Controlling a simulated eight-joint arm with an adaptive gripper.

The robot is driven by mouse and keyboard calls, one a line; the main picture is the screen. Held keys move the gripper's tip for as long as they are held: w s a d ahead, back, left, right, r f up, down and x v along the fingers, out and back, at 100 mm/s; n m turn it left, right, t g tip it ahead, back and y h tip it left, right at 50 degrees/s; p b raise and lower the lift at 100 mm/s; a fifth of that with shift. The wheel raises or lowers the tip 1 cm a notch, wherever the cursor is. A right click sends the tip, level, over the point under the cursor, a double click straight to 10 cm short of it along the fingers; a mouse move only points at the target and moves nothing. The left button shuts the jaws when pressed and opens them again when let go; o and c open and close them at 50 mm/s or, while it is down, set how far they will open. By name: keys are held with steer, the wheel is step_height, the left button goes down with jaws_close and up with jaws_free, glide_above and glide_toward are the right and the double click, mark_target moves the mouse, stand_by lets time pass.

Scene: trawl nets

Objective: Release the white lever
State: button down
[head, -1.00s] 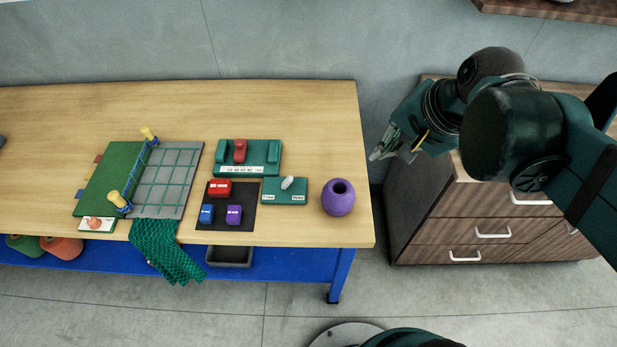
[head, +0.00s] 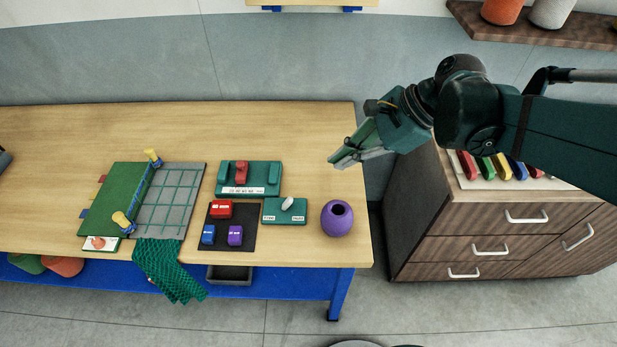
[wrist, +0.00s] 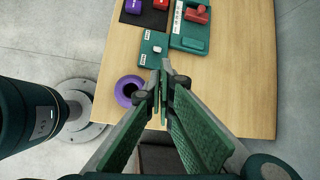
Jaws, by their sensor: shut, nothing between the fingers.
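The white lever (head: 289,203) stands on a small green panel (head: 277,215) with white labels, near the table's front right. It also shows in the wrist view (wrist: 157,49), on the green panel (wrist: 147,57). My gripper (head: 334,163) is shut and empty, above the table's right edge, to the right of and behind the lever. In the wrist view its fingertips (wrist: 166,66) are together and appear just beside the panel. It is apart from the lever. The label text is too small to read.
A purple round pot (head: 337,219) stands right of the panel. A green block with a red lever (head: 241,172) lies behind it, and a dark mat (head: 229,243) with red, blue and purple blocks is to its left. A netting board (head: 168,199) lies further left.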

steer(key=a+m+g+y, duration=0.1)
steer(key=a+m, duration=0.1)
glide_toward(287, 203)
steer(key=d, duration=0.6)
steer(key=shift+w+p, duration=0.25)
steer(key=shift+p, duration=0.05)
steer(key=shift+b+x, duration=1.1)
steer(key=shift+x, duration=3.85)
steer(key=shift+a+r+h+p, duration=0.3)
steer(key=shift+r+h+p, duration=0.15)
steer(key=shift+p, duration=0.2)
steer(key=shift+a+r+h+p, duration=0.5)
steer(key=shift+r+h+p, duration=0.1)
steer(key=shift+h+p, duration=0.35)
steer(key=shift+a+r+h+p, duration=0.4)
steer(key=shift+a+h, duration=0.1)
steer(key=shift+h, duration=0.5)
steer(key=shift+a+r+h+p, duration=0.35)
steer(key=shift+a+h, duration=0.15)
steer(key=shift+h, duration=0.5)
steer(key=shift+d, duration=0.1)
steer(key=shift+r, duration=0.1)
